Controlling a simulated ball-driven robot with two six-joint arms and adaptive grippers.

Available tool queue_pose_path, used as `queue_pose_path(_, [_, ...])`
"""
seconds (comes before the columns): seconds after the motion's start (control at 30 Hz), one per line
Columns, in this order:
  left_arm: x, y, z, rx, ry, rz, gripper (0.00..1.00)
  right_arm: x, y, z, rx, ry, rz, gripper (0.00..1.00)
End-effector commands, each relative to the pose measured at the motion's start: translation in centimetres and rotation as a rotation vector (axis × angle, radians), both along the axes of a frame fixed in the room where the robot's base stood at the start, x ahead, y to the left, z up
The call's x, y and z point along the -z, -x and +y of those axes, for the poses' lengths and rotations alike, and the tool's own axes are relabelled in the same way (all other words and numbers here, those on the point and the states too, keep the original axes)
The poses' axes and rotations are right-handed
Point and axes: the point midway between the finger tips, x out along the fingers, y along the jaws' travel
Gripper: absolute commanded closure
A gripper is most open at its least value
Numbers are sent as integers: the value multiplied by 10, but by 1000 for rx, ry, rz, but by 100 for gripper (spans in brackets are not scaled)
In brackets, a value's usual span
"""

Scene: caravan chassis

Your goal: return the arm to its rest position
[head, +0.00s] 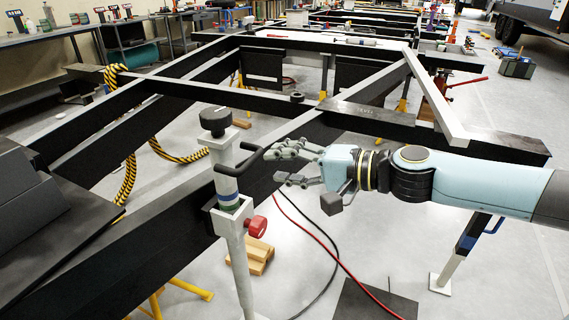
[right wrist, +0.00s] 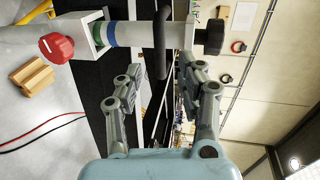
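My right arm (head: 470,182) reaches in from the right in the head view. Its gripper (head: 274,165) is open, with its two fingers spread and nothing visibly held between them. The fingertips are close to the black crank handle (head: 247,158) of an upright grey jockey post (head: 229,180). In the right wrist view, the gripper (right wrist: 160,72) also shows open, and the crank handle (right wrist: 162,45) lies ahead, in line with the gap between the fingers. I cannot tell whether they touch. My left gripper is not in view.
The post has a black top knob (head: 215,121) and a red clamp knob (head: 257,226). The black chassis frame (head: 150,235) runs beneath and behind my arm. A wooden block stack (head: 252,257), red and black hoses (head: 325,240) and a blue-grey stand (head: 465,250) are below.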

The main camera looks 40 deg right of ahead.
Motion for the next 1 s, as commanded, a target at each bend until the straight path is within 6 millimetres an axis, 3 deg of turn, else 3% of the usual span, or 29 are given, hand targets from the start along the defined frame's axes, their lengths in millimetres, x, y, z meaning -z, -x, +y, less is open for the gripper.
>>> queue_pose_path(0.57, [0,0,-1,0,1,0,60,2,-5,4,28,-38,-8,62])
queue_pose_path(0.67, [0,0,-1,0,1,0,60,51,-3,-12,94,14,44,62])
queue_pose_path(0.77, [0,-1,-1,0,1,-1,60,123,13,-28,135,160,133,62])
queue_pose_path(0.87, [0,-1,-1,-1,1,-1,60,202,45,-35,127,340,249,62])
queue_pose_path(1.0, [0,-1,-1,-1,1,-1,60,301,109,-28,26,586,425,62])
